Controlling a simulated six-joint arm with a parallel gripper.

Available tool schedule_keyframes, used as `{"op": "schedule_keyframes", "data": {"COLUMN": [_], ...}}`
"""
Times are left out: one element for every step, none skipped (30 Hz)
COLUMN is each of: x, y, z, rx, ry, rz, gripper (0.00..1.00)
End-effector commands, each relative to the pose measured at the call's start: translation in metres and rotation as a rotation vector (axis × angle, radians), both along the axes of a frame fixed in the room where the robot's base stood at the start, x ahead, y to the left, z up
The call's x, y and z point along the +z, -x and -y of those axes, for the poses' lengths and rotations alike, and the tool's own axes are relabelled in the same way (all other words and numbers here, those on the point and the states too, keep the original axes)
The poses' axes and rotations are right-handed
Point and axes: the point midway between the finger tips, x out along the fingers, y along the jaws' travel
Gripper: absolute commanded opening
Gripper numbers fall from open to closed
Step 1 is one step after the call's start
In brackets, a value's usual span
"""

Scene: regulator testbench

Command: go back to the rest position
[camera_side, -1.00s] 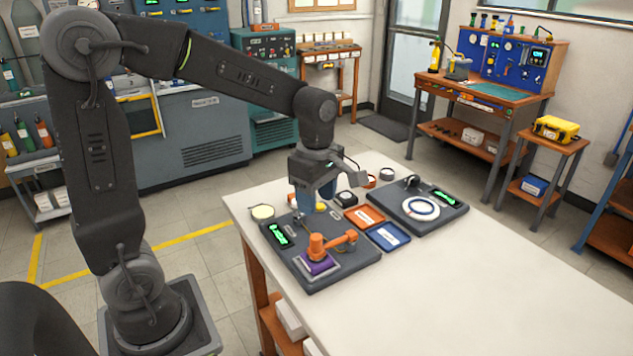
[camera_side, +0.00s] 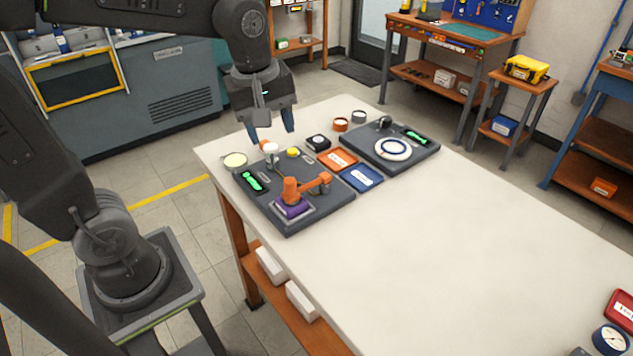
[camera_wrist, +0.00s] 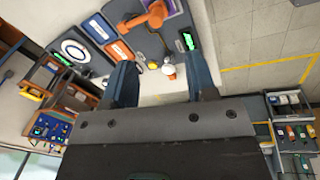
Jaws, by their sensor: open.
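My gripper (camera_side: 270,138) is open and empty, raised above the back left corner of the white table (camera_side: 430,240). Its two blue fingers stand apart in the wrist view (camera_wrist: 163,85), with nothing between the tips. Below it lies a dark test board (camera_side: 255,208) with an orange valve arm (camera_side: 300,188) on a purple block (camera_side: 292,207), a green display (camera_side: 252,181), a white knob (camera_side: 271,150) and a yellow knob (camera_side: 293,152). A gap shows between the fingers and the board.
A second dark board (camera_side: 415,158) with a white ring (camera_side: 393,149) lies to the right. An orange tray (camera_side: 337,160) and a blue tray (camera_side: 362,178) lie between the boards. A red case (camera_side: 622,308) and a gauge (camera_side: 610,339) are at the lower right. The table's front is bare.

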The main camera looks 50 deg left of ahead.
Motion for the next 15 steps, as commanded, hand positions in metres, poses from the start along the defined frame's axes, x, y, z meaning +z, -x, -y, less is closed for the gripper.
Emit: {"op": "schedule_keyframes", "data": {"x": [0.004,0.005,0.007,0.007,0.008,0.008,0.008,0.007,0.007,0.006,0.006,0.005,0.004,0.003,0.003], "y": [0.013,0.019,0.027,0.033,0.039,0.047,0.052,0.058,0.064,0.068,0.072,0.076,0.079,0.081,0.084], "z": [0.005,0.007,0.010,0.012,0.014,0.016,0.018,0.020,0.021,0.023,0.024,0.025,0.025,0.026,0.027], "rx": [-0.137,-0.222,-0.332,-0.416,-0.499,-0.605,-0.682,-0.754,-0.845,-0.908,-0.964,-1.030,-1.074,-1.111,-1.151], "ry": [-0.026,-0.045,-0.072,-0.095,-0.118,-0.151,-0.176,-0.202,-0.235,-0.260,-0.284,-0.312,-0.332,-0.347,-0.367], "rz": [0.041,0.062,0.089,0.110,0.128,0.154,0.171,0.188,0.208,0.220,0.232,0.245,0.253,0.259,0.266], "gripper": [0.52,0.52,0.52,0.52,0.52,0.52,0.52,0.52,0.52,0.52,0.52,0.52,0.52,0.52,0.52]}}
